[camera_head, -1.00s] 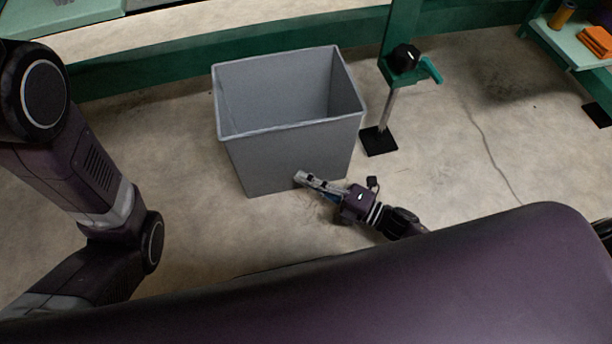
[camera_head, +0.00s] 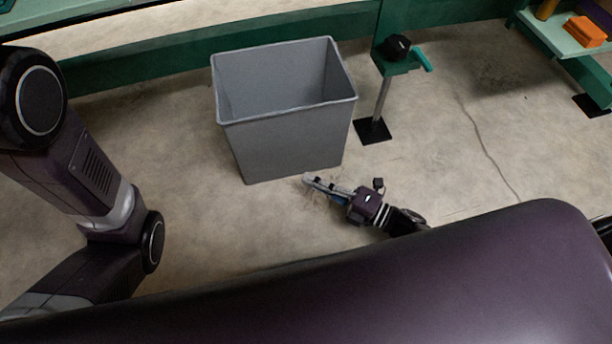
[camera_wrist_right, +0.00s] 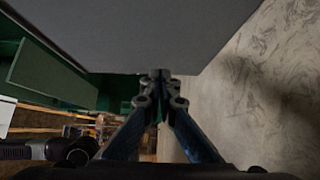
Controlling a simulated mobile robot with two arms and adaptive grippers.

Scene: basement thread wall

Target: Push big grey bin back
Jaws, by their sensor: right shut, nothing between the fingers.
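The big grey bin (camera_head: 288,145) stands upright and open-topped on the concrete floor, in front of the green bench base. Its inside looks empty from here. My right gripper (camera_head: 307,179) is shut and empty, low near the bin's front face at its lower right. Whether its tips touch the bin I cannot tell. In the right wrist view the gripper (camera_wrist_right: 160,76) points at the bin's grey wall (camera_wrist_right: 165,30), which fills the top of the picture. My left arm shows at the left of the head view, but its gripper is not in the picture.
A green base rail (camera_head: 160,72) runs behind the bin. A metal post on a black foot (camera_head: 372,131) stands close to the bin's right side. A shelf with an orange item (camera_head: 585,32) is at the far right. Floor left of the bin is clear.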

